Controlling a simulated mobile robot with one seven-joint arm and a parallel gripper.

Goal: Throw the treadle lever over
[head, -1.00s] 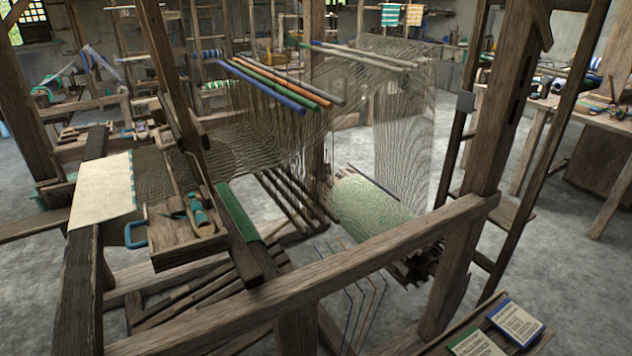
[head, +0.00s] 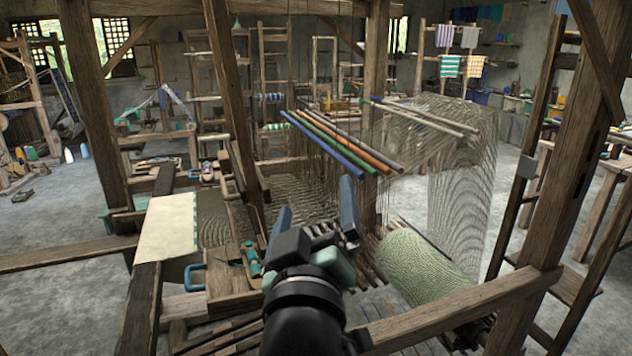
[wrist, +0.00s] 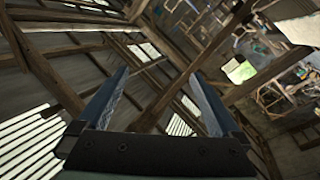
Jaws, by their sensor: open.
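The wooden loom (head: 480,301) fills the middle of the head view, with threads, coloured rods and a green-patterned cloth roll. I cannot tell whether this is the treadle lever; the loom's low parts are partly hidden by my arm. My gripper (head: 316,200) is raised in front of the loom, fingers pointing up and apart. In the wrist view my gripper (wrist: 160,75) is open with nothing between its fingers.
Upright loom posts (head: 232,110) and a front beam (head: 460,308) stand close around my arm. Cream cloth (head: 168,235) lies at the left. The wrist view looks at tilted timber beams (wrist: 165,95) and bright slatted windows. Grey floor (head: 55,220) is open at far left.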

